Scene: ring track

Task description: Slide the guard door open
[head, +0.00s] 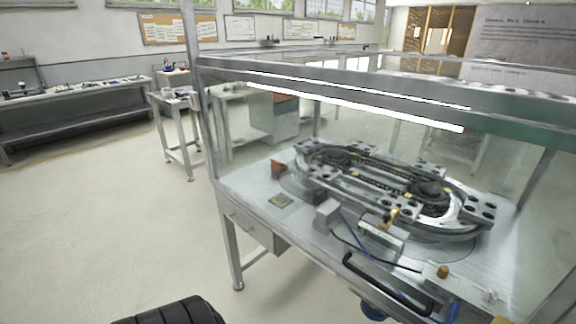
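A metal-framed machine enclosure stands on the right with clear guard panels. The guard door appears to be its clear front panel, with a long black bar handle (386,289) low on the front. The clear panel is hard to see, so I cannot tell how far the door is open. Behind it, the oval ring track (380,187) with its metal carriages sits on the light worktop (252,184). Neither of my grippers is in view.
The enclosure's metal top beam (345,86) crosses the upper right. A small side table (175,100) stands behind to the left, and a long workbench (80,100) lines the far left. The pale floor (100,220) at left is clear.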

